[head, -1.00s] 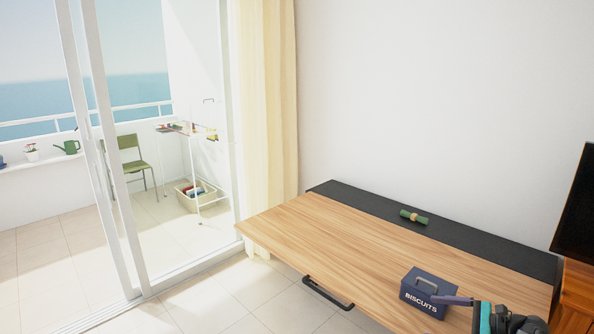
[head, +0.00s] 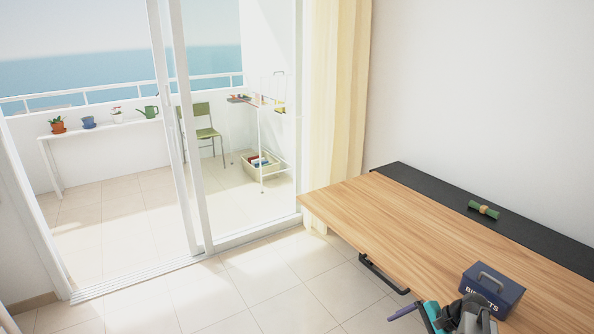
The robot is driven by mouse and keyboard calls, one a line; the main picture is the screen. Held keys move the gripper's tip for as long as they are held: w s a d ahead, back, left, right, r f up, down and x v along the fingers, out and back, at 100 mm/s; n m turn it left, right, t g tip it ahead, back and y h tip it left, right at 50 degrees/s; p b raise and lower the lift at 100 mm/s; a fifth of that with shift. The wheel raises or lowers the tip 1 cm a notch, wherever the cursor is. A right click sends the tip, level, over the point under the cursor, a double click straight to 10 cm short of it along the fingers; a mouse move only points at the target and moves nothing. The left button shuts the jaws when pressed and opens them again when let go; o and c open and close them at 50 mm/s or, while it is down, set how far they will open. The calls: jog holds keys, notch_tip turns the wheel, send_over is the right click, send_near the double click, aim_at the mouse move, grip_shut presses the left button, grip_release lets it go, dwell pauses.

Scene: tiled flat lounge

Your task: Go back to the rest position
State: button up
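My gripper (head: 405,311) is low in the head view, right of centre, beside the near edge of the wooden table in the picture. A purple finger points left, with a teal part and my dark grey wrist behind it. Only one finger shows clearly, so I cannot tell whether it is open or shut. Nothing shows in its grasp. My wrist overlaps the lower left of the navy biscuit box (head: 505,292), which stands upright on the table (head: 430,220) with its handle up.
A green roll with a tan band (head: 484,209) lies on the black strip (head: 540,240) at the table's back. A black handle (head: 383,273) juts from the table's near side. Left are a glass sliding door (head: 180,120), a balcony and clear tiled floor (head: 270,280).

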jog(key=s+a+f+n+g+h, duration=0.1)
jog(key=s+a+f+n+h, duration=0.2)
jog(key=a+n, duration=0.45)
jog(key=s+a+f+n+g+h, duration=0.1)
jog(key=a+f+n+h, duration=0.25)
jog(key=a+n, duration=0.45)
jog(key=s+a+f+m+g+b, duration=0.1)
jog(key=s+f+g+b, duration=0.4)
jog(key=s+f, duration=2)
jog(key=f+b, duration=0.2)
jog(key=b, duration=0.1)
jog(key=shift+s+g+h+b, duration=0.3)
jog(key=shift+g+h+b, duration=0.05)
jog(key=shift+g+b, duration=0.05)
jog(key=shift+r, duration=0.1)
